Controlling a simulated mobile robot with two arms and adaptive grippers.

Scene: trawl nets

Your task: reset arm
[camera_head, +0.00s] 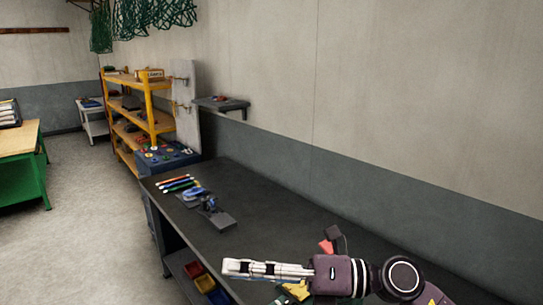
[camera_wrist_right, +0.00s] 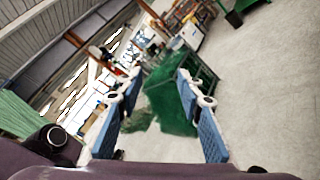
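My right gripper (camera_head: 238,268) reaches in from the lower right in the head view, over the near part of the dark workbench (camera_head: 290,215). Its fingers point left. In the right wrist view the two blue-padded fingers of this gripper (camera_wrist_right: 158,88) stand wide apart, with nothing held between them. Only the distant room shows behind them, with a green box-like unit (camera_wrist_right: 172,98) on the floor well beyond the fingertips. My left gripper is in neither view.
Coloured pens (camera_head: 178,183) and a blue tool (camera_head: 195,194) lie at the bench's far end. A red and dark item (camera_head: 330,244) is just behind my right wrist. Coloured bins (camera_head: 205,284) sit under the bench.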

